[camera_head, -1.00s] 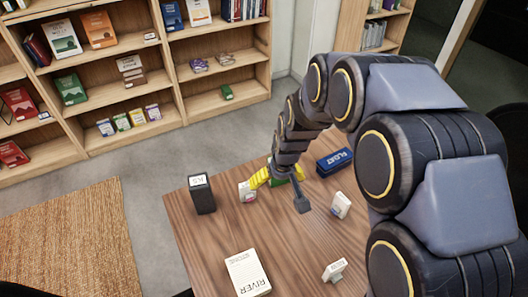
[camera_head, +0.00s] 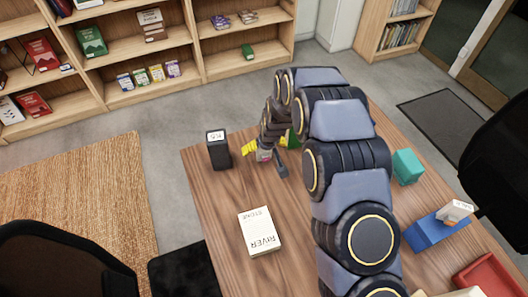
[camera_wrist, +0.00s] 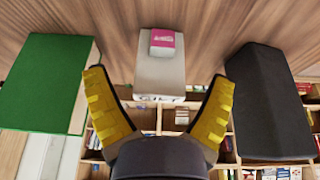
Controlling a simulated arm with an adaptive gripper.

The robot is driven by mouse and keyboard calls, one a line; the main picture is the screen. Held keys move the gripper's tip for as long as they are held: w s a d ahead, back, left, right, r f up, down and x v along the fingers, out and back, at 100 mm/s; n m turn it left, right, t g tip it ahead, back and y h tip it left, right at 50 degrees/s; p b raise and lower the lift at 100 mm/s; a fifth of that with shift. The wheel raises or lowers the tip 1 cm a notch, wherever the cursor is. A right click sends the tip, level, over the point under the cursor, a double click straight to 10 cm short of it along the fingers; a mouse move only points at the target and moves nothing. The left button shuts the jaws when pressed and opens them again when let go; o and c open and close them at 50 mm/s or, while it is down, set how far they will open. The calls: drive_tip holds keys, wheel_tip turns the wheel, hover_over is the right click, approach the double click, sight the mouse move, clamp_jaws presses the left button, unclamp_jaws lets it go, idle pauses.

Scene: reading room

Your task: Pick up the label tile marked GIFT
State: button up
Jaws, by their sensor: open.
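A small white block with a pink patch (camera_wrist: 160,72) stands on the table between my two yellow fingers in the wrist view. Dark lettering on its lower edge is cut off and too small to read surely. In the head view the block (camera_head: 265,156) shows only partly at my fingers. My gripper (camera_wrist: 158,108) is open, its fingers apart on either side of the block, with nothing held. It also shows in the head view (camera_head: 264,147).
A black box (camera_head: 219,150) stands left of my gripper, and a green block (camera_wrist: 45,82) is on its other side. A white book marked RIVER (camera_head: 259,232) lies nearer on the table. A teal block (camera_head: 407,167), blue block (camera_head: 435,230) and red tray (camera_head: 488,277) are at the right.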

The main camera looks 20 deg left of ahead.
drive_tip(key=shift+x, duration=1.2)
drive_tip(key=c, duration=1.2)
drive_tip(key=shift+o, duration=0.2)
